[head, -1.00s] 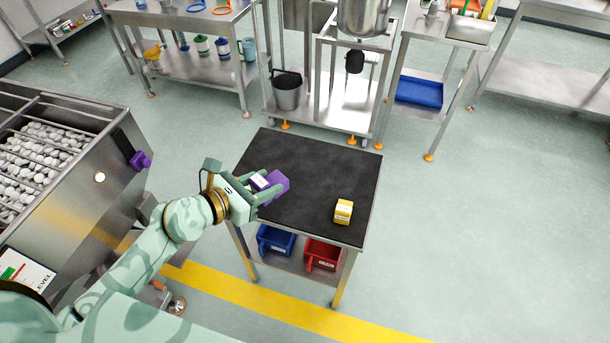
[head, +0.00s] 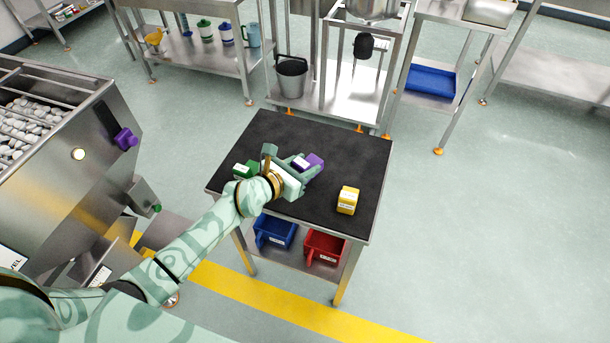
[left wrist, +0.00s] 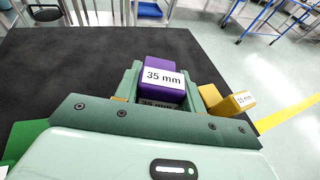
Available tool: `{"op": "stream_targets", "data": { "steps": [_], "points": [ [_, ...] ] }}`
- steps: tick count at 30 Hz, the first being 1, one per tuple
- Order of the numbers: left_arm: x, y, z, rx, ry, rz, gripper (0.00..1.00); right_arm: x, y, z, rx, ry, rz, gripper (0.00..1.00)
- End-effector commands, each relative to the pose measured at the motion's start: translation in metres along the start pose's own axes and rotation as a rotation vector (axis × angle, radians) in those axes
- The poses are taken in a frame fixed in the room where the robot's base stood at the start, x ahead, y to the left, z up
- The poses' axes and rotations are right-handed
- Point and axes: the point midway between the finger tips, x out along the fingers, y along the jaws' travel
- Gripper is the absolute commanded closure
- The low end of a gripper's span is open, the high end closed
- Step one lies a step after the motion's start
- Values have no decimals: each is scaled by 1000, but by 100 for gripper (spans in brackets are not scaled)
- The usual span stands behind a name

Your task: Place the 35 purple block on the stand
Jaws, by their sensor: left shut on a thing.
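The purple block (head: 315,161) is between the fingers of my left gripper (head: 303,165), over the black-topped table (head: 265,128), which may be the stand. The left wrist view shows the purple block (left wrist: 165,78) with its "35 mm" label facing me, and the left gripper (left wrist: 160,92) shut on it. I cannot tell whether the block touches the table top. A yellow block (head: 348,201) sits right of the gripper and a green block (head: 245,169) sits left of it. My right gripper is not in view.
Blue (head: 274,231) and red (head: 324,246) bins stand on the table's lower shelf. A steel machine (head: 60,150) with a purple knob (head: 126,138) is at left. A steel frame (head: 340,90) stands behind the table.

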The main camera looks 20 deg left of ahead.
Motion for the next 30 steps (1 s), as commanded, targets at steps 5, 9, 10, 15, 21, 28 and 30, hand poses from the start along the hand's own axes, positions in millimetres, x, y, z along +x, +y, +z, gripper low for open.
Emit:
{"op": "stream_targets", "data": {
  "steps": [5, 9, 10, 15, 21, 28, 30],
  "points": [
    [13, 0, -34, 1, 5, -1, 99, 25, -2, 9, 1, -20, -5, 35],
    [13, 0, -32, 0, 0, -1, 99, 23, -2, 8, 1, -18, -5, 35],
    [12, 0, -31, 0, 0, -1, 99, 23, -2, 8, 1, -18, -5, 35],
    [13, 0, -33, 0, 0, 0, 99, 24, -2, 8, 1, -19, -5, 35],
    [13, 0, -34, 1, 1, -1, 38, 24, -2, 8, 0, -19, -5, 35],
    [13, 0, -32, 1, 0, -1, 38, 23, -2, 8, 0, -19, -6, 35],
    [10, 0, -29, 1, 0, 0, 38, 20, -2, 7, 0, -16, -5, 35]
  ]
}}
